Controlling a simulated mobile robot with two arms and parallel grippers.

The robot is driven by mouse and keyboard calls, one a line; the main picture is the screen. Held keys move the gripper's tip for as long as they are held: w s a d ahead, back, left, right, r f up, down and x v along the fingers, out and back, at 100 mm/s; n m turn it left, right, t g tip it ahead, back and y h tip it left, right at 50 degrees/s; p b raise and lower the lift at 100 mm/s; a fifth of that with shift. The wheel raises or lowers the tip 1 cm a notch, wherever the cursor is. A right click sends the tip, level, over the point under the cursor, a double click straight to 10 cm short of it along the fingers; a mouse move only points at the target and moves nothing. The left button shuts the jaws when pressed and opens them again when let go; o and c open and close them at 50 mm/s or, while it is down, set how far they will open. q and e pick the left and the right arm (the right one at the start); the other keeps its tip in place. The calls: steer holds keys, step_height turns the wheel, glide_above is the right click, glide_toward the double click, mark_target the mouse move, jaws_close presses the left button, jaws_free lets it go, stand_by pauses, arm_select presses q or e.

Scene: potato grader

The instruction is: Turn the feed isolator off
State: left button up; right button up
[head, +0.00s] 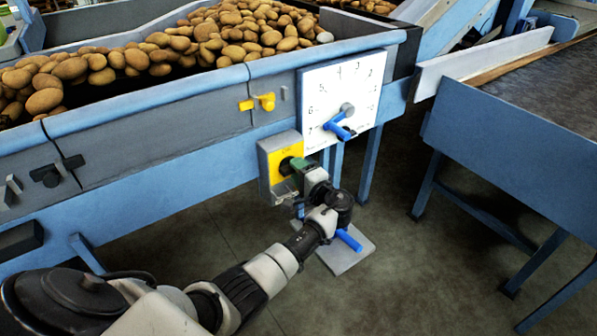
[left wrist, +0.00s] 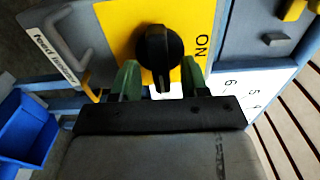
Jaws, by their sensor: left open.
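The feed isolator is a grey box with a yellow front plate (head: 272,158) on the blue machine's side, below the white dial board. In the left wrist view its yellow plate (left wrist: 115,28) carries a round black knob (left wrist: 158,50) with a raised grip bar. The word "ON" is printed to the right of the knob there, in turned lettering. My left gripper (head: 296,166) is at the box front, its fingers partly hiding the knob in the head view. In the left wrist view its green fingers (left wrist: 160,82) are open, one on either side of the knob; contact cannot be told. My right gripper is out of view.
A white numbered dial board (head: 362,75) with a blue-handled lever (head: 338,130) is just above the isolator. A yellow latch (head: 264,102) is up left. A potato-filled hopper (head: 170,103) stands behind. A grey floor plate with a blue bar (head: 348,240) lies below my wrist.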

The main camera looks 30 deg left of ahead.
arm_select(q)
steer(key=v, duration=1)
steer(key=shift+d, duration=0.4)
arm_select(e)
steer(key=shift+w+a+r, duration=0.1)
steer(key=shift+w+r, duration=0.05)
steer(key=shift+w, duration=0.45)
arm_select(q)
steer(key=shift+s, duration=0.1)
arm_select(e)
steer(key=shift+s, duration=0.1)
